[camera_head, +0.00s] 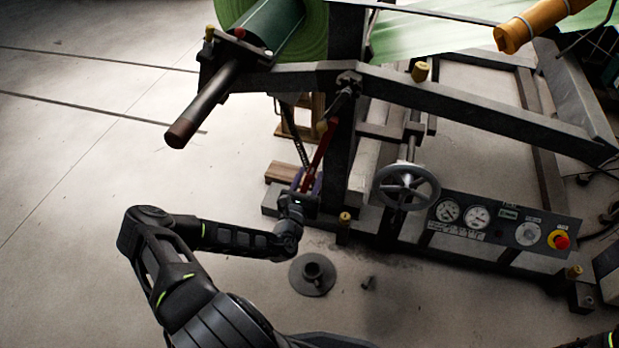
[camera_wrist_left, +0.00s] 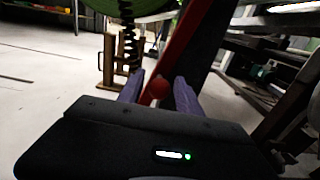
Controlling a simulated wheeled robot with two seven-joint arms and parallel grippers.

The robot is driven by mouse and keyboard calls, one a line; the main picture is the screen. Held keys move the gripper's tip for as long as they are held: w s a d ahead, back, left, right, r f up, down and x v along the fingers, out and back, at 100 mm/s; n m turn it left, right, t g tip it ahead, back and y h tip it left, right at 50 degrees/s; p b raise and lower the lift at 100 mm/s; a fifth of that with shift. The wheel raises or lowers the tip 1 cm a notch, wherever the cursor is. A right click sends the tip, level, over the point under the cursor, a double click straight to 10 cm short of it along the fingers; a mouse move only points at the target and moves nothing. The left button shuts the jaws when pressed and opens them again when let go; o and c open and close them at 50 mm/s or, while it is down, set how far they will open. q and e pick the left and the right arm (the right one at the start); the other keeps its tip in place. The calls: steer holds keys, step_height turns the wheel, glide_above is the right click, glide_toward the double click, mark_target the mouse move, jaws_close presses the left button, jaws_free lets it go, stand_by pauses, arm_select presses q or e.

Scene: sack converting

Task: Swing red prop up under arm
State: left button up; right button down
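The red prop (camera_head: 320,146) is a slim red bar leaning beside the dark upright post of the machine frame, below the dark arm (camera_head: 290,77) that carries the green roll. In the left wrist view the red prop (camera_wrist_left: 187,38) slants up to the right, with a red ball knob (camera_wrist_left: 158,89) low down. My left gripper (camera_head: 307,182) is at the prop's lower part. Its two purple fingers (camera_wrist_left: 159,92) stand apart on either side of the knob, with gaps visible, so it looks open. The prop's lower end is hidden by the gripper. My right gripper is out of view.
A handwheel (camera_head: 406,186) and a gauge panel (camera_head: 490,220) with a red button stand to the right. A dark round base (camera_head: 312,274) sits on the floor near my forearm. A dark roller shaft end (camera_head: 190,125) sticks out at upper left. The left floor is clear.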

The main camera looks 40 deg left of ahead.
arm_select(q)
jaws_close()
stand_by(1.2)
